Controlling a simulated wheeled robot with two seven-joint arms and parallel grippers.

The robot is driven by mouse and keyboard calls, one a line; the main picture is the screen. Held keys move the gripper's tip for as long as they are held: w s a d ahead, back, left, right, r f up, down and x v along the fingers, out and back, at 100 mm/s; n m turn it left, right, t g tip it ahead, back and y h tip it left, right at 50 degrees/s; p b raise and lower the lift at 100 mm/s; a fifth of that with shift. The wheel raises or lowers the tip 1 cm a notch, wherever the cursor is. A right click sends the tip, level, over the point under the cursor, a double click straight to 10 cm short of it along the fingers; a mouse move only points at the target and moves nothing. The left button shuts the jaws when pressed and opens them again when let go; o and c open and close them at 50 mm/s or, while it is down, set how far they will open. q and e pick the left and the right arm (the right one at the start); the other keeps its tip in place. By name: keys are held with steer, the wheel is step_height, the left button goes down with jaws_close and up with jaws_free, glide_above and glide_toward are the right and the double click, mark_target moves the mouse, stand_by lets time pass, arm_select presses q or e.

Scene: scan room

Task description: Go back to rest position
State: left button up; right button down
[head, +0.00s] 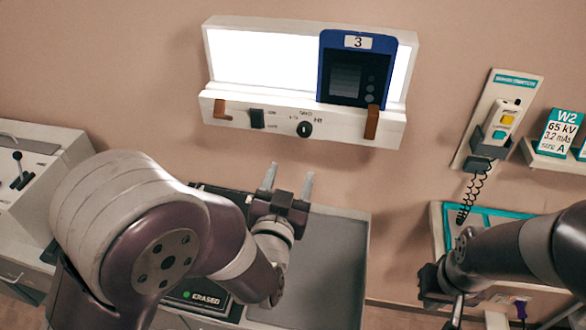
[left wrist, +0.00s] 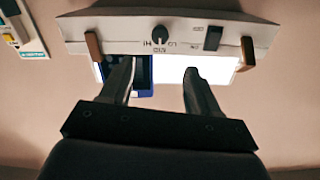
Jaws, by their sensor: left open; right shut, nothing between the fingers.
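My left gripper (head: 288,182) is in the middle of the head view, its two fingers apart and empty, below the wall light box. It also shows in the left wrist view (left wrist: 160,75), with the light box beyond the fingertips. My right gripper (head: 450,312) is at the lower right, partly hidden by its own arm and cut by the frame's bottom edge. It is shut with nothing in it. The light box (head: 260,62) is lit white, and a blue-framed plate marked 3 (head: 347,68) stands at its right side.
A hand switch (head: 497,125) with a coiled cord hangs on the wall at right, beside a W2 card (head: 557,135). A machine with a lever (head: 40,165) stands at left. A grey tray (head: 335,265) and a device reading ERASED (head: 208,298) lie below my left arm.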

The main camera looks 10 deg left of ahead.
arm_select(q)
steer(key=s+d+f+g+h, duration=0.2)
steer(key=s+f+g, duration=0.5)
steer(key=f+g, duration=0.5)
steer(key=s+a+n+g+y, duration=0.1)
steer(key=s+a+g, duration=0.3)
steer(key=a, duration=0.5)
steer(key=shift+s+a+n+g+y, duration=0.15)
steer(key=shift+s+n+g+y, duration=0.15)
steer(key=shift+s+y, duration=0.25)
